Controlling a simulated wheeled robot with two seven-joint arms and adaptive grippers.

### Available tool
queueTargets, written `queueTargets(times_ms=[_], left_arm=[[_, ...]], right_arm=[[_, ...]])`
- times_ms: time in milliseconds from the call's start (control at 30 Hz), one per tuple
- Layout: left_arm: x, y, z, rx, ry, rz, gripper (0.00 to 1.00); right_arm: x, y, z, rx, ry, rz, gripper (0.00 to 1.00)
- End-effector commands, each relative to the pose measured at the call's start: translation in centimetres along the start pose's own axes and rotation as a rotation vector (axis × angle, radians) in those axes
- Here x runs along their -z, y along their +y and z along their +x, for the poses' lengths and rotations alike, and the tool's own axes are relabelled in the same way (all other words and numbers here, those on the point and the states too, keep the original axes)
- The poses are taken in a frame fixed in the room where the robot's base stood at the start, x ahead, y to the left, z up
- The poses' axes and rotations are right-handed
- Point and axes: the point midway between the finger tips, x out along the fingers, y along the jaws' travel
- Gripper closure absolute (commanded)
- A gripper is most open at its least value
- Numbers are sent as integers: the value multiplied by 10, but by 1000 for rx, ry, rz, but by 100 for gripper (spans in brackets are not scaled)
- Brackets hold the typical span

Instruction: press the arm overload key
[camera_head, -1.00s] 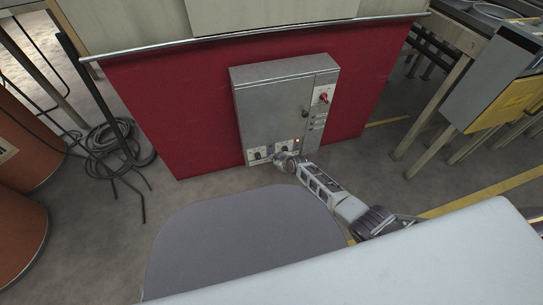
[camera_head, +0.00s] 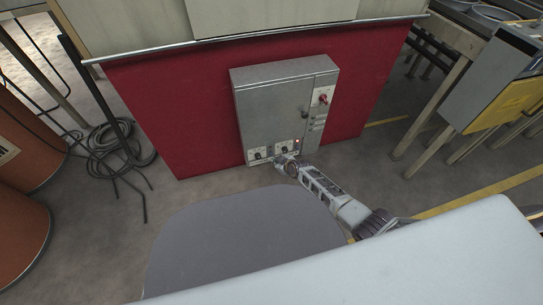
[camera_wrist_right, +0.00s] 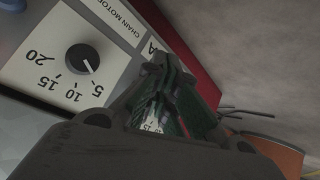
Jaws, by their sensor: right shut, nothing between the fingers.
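The grey control cabinet (camera_head: 270,100) stands against the red panel. White plates with black knobs run along its lower edge, and the left knob (camera_head: 257,155) shows clear of my gripper. My right gripper (camera_head: 279,160) is shut and empty, at the lower front of the cabinet. I cannot make out the arm overload key; the fingers cover part of the plate. Contact cannot be told. My left gripper is not in view.
A red switch (camera_head: 323,98) and a lit red lamp (camera_head: 297,141) are on the cabinet's right side. Black cables (camera_head: 108,150) lie on the floor at left, by orange drums (camera_head: 22,235).

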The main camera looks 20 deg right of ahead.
Motion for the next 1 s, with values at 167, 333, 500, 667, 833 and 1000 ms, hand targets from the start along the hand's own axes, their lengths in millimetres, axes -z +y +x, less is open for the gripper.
queueTargets(times_ms=[167, 333, 500, 667, 833, 1000], left_arm=[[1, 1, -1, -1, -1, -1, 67], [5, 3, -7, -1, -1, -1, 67], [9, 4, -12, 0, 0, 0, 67], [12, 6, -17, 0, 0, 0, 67], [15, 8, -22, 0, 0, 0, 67], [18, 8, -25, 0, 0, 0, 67]], right_arm=[[-2, -2, -2, 1, -1, 0, 100], [-6, -6, -9, 2, -2, 0, 100], [-10, -11, -17, 1, 0, 0, 100], [-16, -16, -23, 1, -2, -1, 100], [-21, -21, -30, 1, -2, 0, 100], [-24, -24, -35, 0, 0, 0, 100]])
